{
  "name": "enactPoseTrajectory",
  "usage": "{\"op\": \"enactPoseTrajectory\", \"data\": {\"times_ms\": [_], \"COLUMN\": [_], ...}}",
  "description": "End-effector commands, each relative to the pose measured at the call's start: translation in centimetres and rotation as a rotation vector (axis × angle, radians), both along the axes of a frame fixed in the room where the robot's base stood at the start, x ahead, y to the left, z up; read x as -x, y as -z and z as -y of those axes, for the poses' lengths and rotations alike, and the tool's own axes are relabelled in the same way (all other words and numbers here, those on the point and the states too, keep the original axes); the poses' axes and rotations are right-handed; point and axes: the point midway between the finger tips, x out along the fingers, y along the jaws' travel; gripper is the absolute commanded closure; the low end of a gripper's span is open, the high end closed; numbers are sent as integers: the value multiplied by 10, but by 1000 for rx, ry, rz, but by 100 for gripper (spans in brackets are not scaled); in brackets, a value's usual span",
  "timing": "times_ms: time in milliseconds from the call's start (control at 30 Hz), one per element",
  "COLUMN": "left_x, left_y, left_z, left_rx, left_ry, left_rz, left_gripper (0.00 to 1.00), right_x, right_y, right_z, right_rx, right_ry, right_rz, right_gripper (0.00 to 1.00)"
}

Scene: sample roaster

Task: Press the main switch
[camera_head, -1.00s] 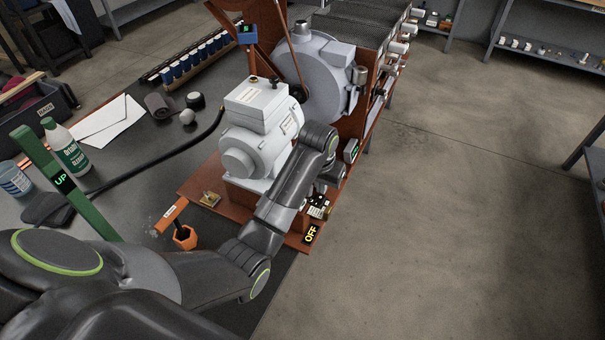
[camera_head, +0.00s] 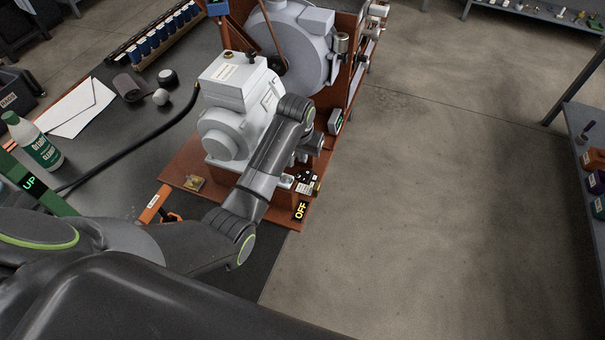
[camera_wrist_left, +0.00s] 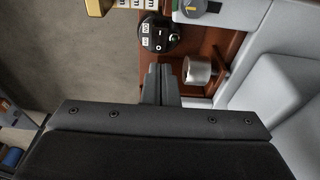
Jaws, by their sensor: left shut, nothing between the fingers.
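The switch (camera_head: 304,177), a small dark block with white labels, sits at the front right corner of the machine's red-brown base. In the left wrist view a round black switch piece with white labels (camera_wrist_left: 158,38) lies just beyond my fingertips. My left gripper (camera_head: 311,150) points down beside the white motor, and its fingertips are partly hidden by my wrist. In the left wrist view the gripper (camera_wrist_left: 161,72) is shut and empty; I cannot tell whether it touches the switch. My right gripper is not in view.
The white motor (camera_head: 228,88) stands left of my left wrist. A silver cylinder (camera_wrist_left: 199,70) is close right of the fingertips in the wrist view. A green-lit box (camera_head: 336,121) is on the machine's side. Open floor (camera_head: 430,190) lies to the right.

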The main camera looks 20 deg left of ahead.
Motion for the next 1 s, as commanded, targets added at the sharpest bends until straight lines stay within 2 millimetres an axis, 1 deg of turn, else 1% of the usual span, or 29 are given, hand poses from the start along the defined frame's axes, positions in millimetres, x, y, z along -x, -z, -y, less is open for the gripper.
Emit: {"op": "enactPoseTrajectory", "data": {"times_ms": [33, 100, 333, 500, 600, 700, 1000], "left_x": [-1, -4, -11, -5, -4, -3, -2], "left_y": [11, 23, 59, 83, 91, 95, 95], "left_z": [0, 0, 0, 0, 0, 0, 0], "left_rx": [0, 0, 0, 0, 0, 0, 0], "left_ry": [0, 0, 0, 0, 0, 0, 0], "left_rz": [-5, -4, -3, -2, -1, 0, 0], "left_gripper": [100, 100, 100, 100, 100, 100, 100], "right_x": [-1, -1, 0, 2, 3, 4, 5], "right_y": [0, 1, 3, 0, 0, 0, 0], "right_z": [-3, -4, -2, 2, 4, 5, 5], "right_rx": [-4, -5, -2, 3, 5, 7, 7], "right_ry": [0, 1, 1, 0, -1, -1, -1], "right_rz": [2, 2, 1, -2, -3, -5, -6], "right_gripper": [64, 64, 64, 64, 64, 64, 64]}}
